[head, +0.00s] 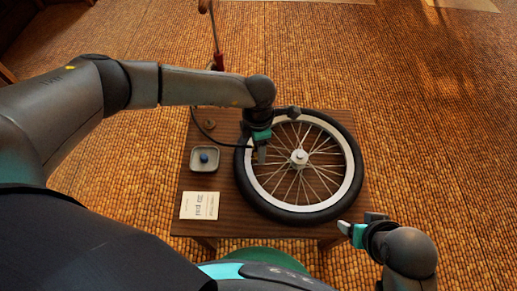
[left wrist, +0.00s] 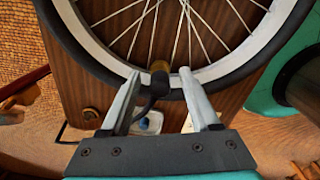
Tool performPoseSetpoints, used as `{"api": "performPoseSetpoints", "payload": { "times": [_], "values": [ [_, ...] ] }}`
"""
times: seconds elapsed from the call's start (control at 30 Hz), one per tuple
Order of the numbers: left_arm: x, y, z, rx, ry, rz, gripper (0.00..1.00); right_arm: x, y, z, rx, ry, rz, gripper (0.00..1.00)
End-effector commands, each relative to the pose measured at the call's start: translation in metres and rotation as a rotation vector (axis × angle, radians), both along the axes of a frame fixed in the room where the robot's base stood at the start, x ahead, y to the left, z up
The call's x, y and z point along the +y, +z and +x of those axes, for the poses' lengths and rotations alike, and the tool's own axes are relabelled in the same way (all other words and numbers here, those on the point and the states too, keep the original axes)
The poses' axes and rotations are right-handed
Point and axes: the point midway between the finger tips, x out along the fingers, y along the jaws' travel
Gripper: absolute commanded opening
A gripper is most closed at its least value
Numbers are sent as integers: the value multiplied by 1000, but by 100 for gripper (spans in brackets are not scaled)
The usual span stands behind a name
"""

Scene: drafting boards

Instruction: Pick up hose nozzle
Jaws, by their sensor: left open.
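The hose nozzle (left wrist: 159,82) shows in the left wrist view as a small brass-coloured end on a black hose, close to the tyre of the wheel. My left gripper (left wrist: 160,75) is open, with one finger on each side of the nozzle; I cannot tell whether they touch it. In the head view my left gripper (head: 262,155) is over the left side of the wheel, and the nozzle is hidden or too small to make out. My right gripper (head: 354,222) is near the table's front right corner, apart from the nozzle; its jaw opening is unclear.
A spoked wheel (head: 351,157) with a black tyre lies on the wooden table (head: 226,187). To its left are a small tray (head: 194,166) holding a blue item (head: 204,158), a small round brown item (head: 209,124) and a printed card (head: 200,205). A red-handled pump (head: 218,62) stands behind the table.

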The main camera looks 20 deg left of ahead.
Motion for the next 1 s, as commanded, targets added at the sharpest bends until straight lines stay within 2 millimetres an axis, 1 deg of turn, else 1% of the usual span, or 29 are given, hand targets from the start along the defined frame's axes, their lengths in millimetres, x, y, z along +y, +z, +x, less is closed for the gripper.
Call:
{"api": "performPoseSetpoints", "payload": {
  "times": [0.23, 0.27, 0.8, 1.0],
  "values": [
    [0, -1, 0, 0, -1, 0, 62, 0, 2, 0, -2, 0, -1, 62],
    [0, -1, 0, 0, -1, 0, 61, 0, 2, 0, -2, 0, -1, 62],
    [0, 0, 0, -1, 0, -1, 1, 0, 2, 0, -3, -1, 0, 62],
    [0, 0, 0, -1, 0, -1, 0, 0, 2, 0, -2, -1, 0, 62]
  ]
}}
